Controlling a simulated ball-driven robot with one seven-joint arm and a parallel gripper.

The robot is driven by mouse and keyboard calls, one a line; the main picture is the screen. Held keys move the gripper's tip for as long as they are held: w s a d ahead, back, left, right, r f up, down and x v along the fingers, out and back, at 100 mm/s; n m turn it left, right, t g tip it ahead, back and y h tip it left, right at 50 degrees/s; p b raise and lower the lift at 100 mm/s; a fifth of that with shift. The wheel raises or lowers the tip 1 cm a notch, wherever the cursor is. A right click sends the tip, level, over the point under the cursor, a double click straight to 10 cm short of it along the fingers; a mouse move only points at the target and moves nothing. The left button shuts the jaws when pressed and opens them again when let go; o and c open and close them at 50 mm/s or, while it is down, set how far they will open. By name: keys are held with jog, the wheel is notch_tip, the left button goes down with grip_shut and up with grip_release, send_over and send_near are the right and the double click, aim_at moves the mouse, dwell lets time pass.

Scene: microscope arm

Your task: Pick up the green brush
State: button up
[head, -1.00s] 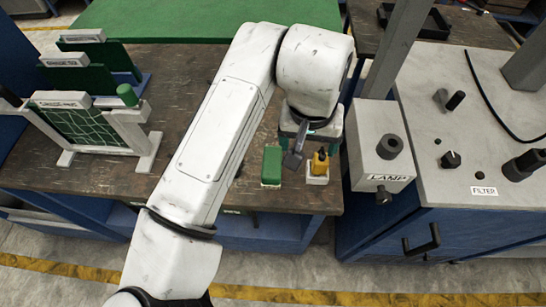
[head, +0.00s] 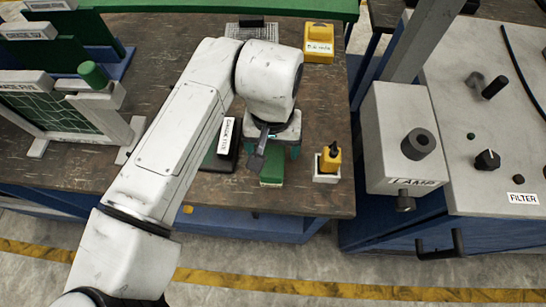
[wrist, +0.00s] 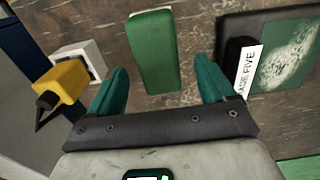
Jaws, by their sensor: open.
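The green brush (head: 272,168) is a small green block lying on the dark wooden bench near its front edge, partly hidden by my arm's end in the head view. In the wrist view the brush (wrist: 154,52) shows a long green face with a pale strip at its far end. My gripper (wrist: 160,78) is open and empty, its two teal fingers to either side of the brush's line. It also shows in the head view (head: 273,153), over or just behind the brush. I cannot tell the exact height gap.
A yellow, black-tipped item (head: 330,157) stands in a white holder right of the brush. A dark board with a white label (head: 226,136) lies to the left. The grey lamp box (head: 405,140) stands further right. Green panels in a rack (head: 60,110) are at left.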

aim_at(273, 156)
jog(key=shift+s+d+f+p, duration=0.1)
jog(key=shift+s+f+p, duration=0.15)
jog(key=shift+f, duration=1.1)
jog(key=shift+s+f+p, duration=0.1)
jog(key=shift+f+p, duration=0.1)
jog(key=shift+f, duration=1.1)
jog(key=c, duration=1.1)
jog(key=shift+r, duration=0.55)
jog(key=s+a+r+b, duration=0.3)
jog(key=s+r, duration=0.9)
jog(key=s, duration=0.1)
jog(key=shift+s+a, duration=0.25)
jog(key=shift+s, duration=0.05)
